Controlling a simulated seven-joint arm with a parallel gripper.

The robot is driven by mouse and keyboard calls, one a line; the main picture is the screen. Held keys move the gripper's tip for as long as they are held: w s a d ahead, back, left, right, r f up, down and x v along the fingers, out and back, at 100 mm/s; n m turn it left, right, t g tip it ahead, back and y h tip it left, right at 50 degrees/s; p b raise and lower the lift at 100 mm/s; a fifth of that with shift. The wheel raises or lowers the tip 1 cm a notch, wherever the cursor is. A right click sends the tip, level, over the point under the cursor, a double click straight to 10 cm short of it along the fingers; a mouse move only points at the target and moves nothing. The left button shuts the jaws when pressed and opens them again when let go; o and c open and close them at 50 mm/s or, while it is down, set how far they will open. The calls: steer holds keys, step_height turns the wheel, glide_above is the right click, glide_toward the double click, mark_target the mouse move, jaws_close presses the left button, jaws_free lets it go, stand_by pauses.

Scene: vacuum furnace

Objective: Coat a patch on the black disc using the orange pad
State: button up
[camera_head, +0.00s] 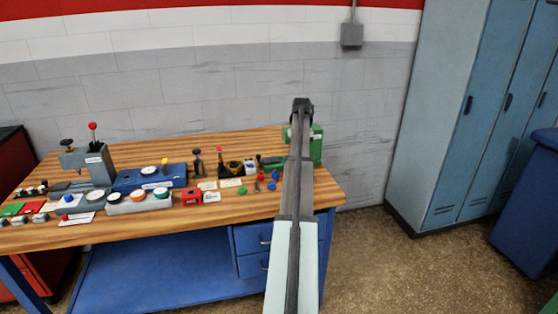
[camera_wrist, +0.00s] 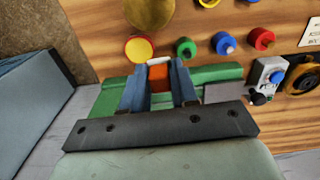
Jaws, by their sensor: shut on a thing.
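In the wrist view my gripper (camera_wrist: 158,74) has its two blue-grey fingers closed on the orange pad (camera_wrist: 157,79). A small white piece (camera_wrist: 160,61) shows just beyond the pad, by the fingertips. The gripper is over or in front of the green fixture (camera_wrist: 215,76) at the bench's right end; the gap between them cannot be judged. In the head view my arm covers the gripper and the pad, and part of the green fixture (camera_head: 317,146). I cannot pick out the black disc with certainty in either view.
A yellow disc with a red rim (camera_wrist: 138,49) lies close to the fingertips. Green, blue and red knob-like pieces (camera_wrist: 187,47) sit beside it. The wooden bench (camera_head: 240,207) holds several instruments to the left, including a blue box (camera_head: 130,180). Lockers (camera_head: 440,110) stand at right.

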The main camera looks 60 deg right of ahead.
steer(key=shift+s+d+f, duration=0.35)
steer(key=shift+d+f, duration=0.1)
steer(key=shift+f, duration=0.5)
steer(key=shift+s+d+f, duration=0.4)
steer(key=shift+d+f, duration=0.05)
steer(key=shift+f, duration=0.55)
steer(key=shift+s+d+f, duration=0.35)
steer(key=shift+d+f, duration=0.1)
steer(key=shift+f, duration=0.5)
steer(key=shift+f, duration=0.5)
step_height(320, 180, up, 7)
stand_by(1.3)
